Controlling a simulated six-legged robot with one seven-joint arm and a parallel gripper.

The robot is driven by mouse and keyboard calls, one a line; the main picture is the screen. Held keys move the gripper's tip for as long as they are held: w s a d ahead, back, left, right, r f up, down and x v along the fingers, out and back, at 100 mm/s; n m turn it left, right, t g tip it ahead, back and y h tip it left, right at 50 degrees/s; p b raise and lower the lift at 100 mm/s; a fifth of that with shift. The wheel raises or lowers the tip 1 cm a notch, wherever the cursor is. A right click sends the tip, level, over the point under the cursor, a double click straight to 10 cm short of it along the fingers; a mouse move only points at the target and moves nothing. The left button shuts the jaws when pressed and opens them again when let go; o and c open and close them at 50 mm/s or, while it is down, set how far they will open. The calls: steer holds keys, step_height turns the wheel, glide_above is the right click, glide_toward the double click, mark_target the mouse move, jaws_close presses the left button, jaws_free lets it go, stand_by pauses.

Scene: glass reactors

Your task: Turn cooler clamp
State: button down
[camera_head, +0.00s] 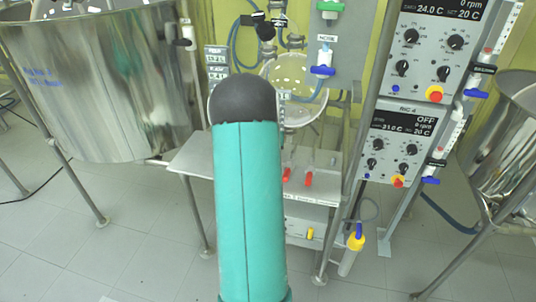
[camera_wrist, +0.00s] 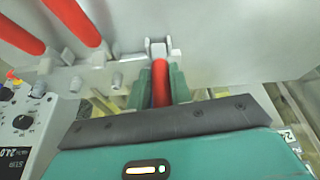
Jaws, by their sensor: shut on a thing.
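In the wrist view, my gripper (camera_wrist: 160,88) has its two green fingers shut on a red clamp handle (camera_wrist: 159,72), with one finger on each side. The handle joins a small grey fitting on a grey metal panel. No readable label shows which clamp it is. Two more red handles, one (camera_wrist: 70,18) and another (camera_wrist: 18,34), lie at the upper left of the wrist view. In the head view, my teal arm hides the gripper and the held handle.
A large steel vessel (camera_head: 105,85) stands at left. Control boxes, an upper one (camera_head: 428,60) and a lower one (camera_head: 402,135), hang on a frame at right. A glass reactor (camera_head: 300,85) is behind my arm. A yellow-capped probe (camera_head: 355,242) hangs low at right.

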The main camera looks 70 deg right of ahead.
steer(key=shift+w+d+r+y, duration=0.15)
steer(key=shift+w+d+y, duration=0.2)
steer(key=shift+d+y, duration=0.05)
steer(key=shift+d, duration=0.1)
steer(key=c, duration=1.3)
jaws_free()
steer(key=shift+d, duration=0.1)
steer(key=shift+s+a, duration=0.15)
steer(key=shift+a, duration=0.05)
steer(key=v, duration=1.3)
steer(key=shift+r, duration=0.35)
